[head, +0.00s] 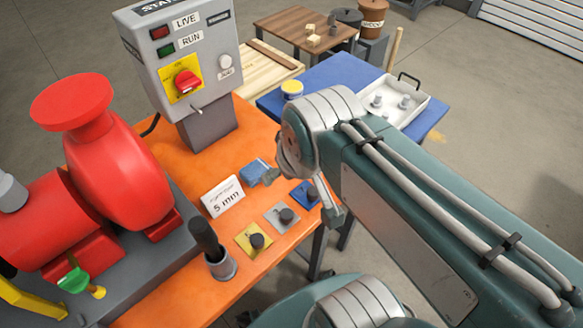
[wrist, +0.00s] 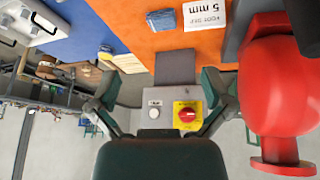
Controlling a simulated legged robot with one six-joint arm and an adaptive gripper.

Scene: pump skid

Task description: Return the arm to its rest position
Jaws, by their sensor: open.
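My arm (head: 430,190) reaches in from the lower right of the head view, above the orange bench (head: 265,135). Its forearm hides part of the bench's right side and the blue table. My gripper (head: 302,190) is partly hidden behind the wrist in the head view. In the wrist view, my gripper (wrist: 166,80) has its two fingers spread wide with nothing between them. The grey control box (wrist: 175,118) shows upside down beyond the fingers, with its red switch (wrist: 187,114) in the gap. The gripper appears apart from the box.
The red pump (head: 115,170) stands left on the bench. A "5 mm" card (head: 222,196), blue cloth (head: 252,172), yellow plate (head: 254,242), grey plate (head: 283,217), blue plate (head: 305,195) and dark-handled holder (head: 220,265) lie near the gripper. A white tray (head: 420,103) sits behind.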

